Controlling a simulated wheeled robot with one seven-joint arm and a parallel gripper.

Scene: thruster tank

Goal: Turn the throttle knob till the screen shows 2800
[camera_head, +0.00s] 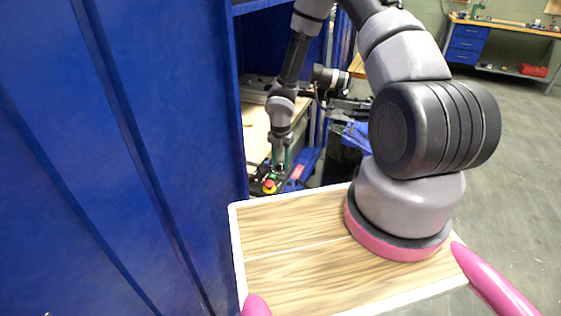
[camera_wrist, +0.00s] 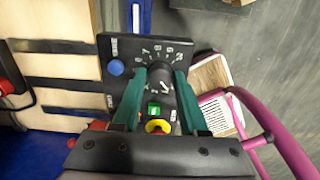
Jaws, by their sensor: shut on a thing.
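The black control panel (camera_wrist: 185,50) fills the middle of the wrist view. It has a numbered dial scale on its face. The throttle knob (camera_wrist: 160,76) is black and sits within that scale, partly covered by my fingers. My gripper (camera_wrist: 160,78) has green fingers, one on each side of the knob, and is shut on it. In the head view my gripper (camera_head: 278,160) reaches down to the panel, far off and small. I cannot read any number on a screen in either view.
A blue button (camera_wrist: 116,67), a green switch (camera_wrist: 154,110) and a yellow-and-red stop button (camera_wrist: 158,127) sit on the panel close to my fingers. The stop button also shows in the head view (camera_head: 269,187). A tall blue cabinet wall (camera_head: 120,150) stands left of my arm.

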